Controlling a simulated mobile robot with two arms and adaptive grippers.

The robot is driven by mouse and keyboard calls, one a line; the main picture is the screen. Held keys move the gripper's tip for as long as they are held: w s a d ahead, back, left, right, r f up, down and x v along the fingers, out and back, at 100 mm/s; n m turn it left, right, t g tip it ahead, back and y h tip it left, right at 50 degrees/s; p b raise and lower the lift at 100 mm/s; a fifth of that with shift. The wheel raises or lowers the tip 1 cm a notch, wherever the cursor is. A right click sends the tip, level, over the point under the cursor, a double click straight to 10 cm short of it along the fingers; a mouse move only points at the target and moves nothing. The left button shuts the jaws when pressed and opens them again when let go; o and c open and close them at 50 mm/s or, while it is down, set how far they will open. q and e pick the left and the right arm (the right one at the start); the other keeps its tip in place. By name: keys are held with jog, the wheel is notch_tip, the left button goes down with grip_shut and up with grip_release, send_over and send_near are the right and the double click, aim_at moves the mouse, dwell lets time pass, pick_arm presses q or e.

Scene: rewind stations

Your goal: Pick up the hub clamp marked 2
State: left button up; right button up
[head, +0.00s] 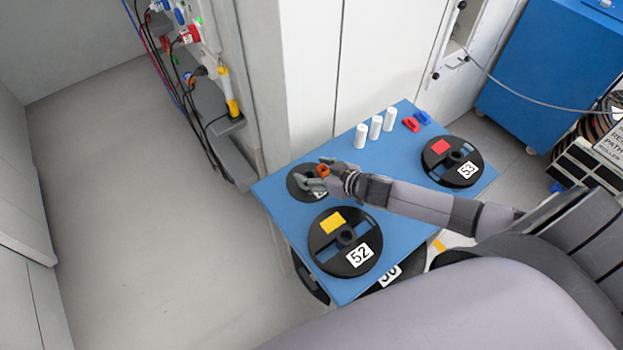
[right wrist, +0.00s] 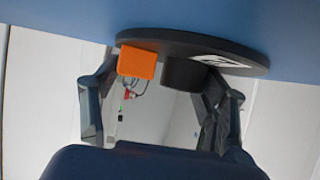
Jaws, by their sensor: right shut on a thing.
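A small black disc (head: 297,188) with a white label lies at the left of the blue table. The arm covers part of the label, so I cannot read a 2. My right gripper (head: 319,179) is over the disc, shut on its raised middle. In the right wrist view, the right gripper (right wrist: 160,90) has one finger beside an orange block (right wrist: 137,63) and the other beside a dark round hub (right wrist: 184,74). Both stand out from the disc (right wrist: 238,64). Its label is seen at a steep slant. My left gripper is not in view.
On the blue table (head: 405,222) are black reels marked 52 (head: 320,247) and 53 (head: 470,155). White cylinders (head: 376,128), a red piece (head: 410,124) and a blue piece (head: 423,117) stand at the back. A cabled wall panel is at left; open floor (head: 150,220) lies below it.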

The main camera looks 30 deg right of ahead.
jog(key=c, duration=0.8)
jog(key=shift+r, duration=0.1)
